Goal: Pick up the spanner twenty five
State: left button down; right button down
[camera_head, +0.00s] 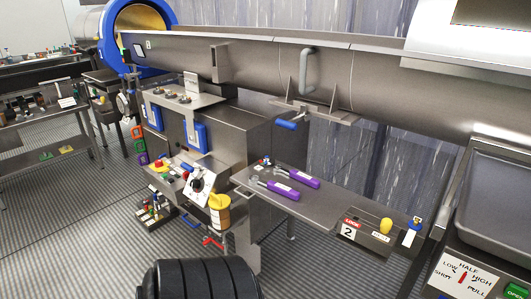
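Two spanners with purple handles lie on a narrow metal shelf in the head view. The nearer spanner (283,190) and the farther spanner (304,179) lie side by side, with their metal heads pointing left. Each handle carries a pale label, too small to read, so I cannot tell which one is twenty five. Neither gripper shows in this view. A black ribbed part at the bottom edge seems to be part of my own arm.
A yellow container (219,211) stands left of the shelf. A long steel drum (250,60) runs above. Grey floor lies in front.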

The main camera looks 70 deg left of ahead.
aim_at(284, 190)
jog(key=u, duration=2.15)
